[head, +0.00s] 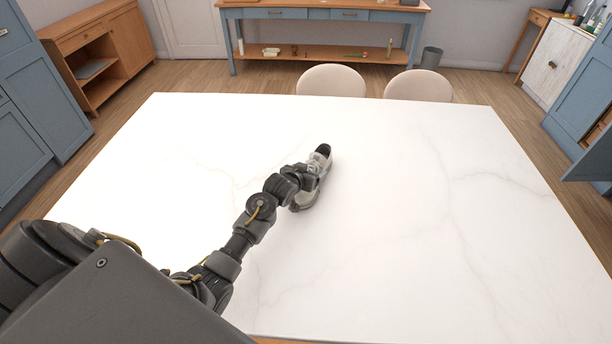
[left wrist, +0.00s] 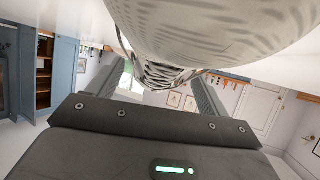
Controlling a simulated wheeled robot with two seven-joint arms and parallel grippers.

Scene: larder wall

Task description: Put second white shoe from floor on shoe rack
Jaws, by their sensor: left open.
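A white and grey shoe (head: 308,199) with a dark end lies on the white marble table, near its middle. In the left wrist view the shoe (left wrist: 225,30) looms large across the top, with its laces below. My left gripper (head: 304,178) is at the shoe and covers part of it. Its two fingers (left wrist: 160,85) are apart in the left wrist view, with the laced part close by or between them. I cannot tell whether they touch it. My right gripper is out of view. I cannot make out a shoe rack.
The table (head: 420,220) is otherwise bare. Two pale chairs (head: 331,81) stand at its far edge. Behind them is a blue console table (head: 320,54) with small items on its lower shelf, and a grey bin (head: 431,58). Cabinets line the left and right sides.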

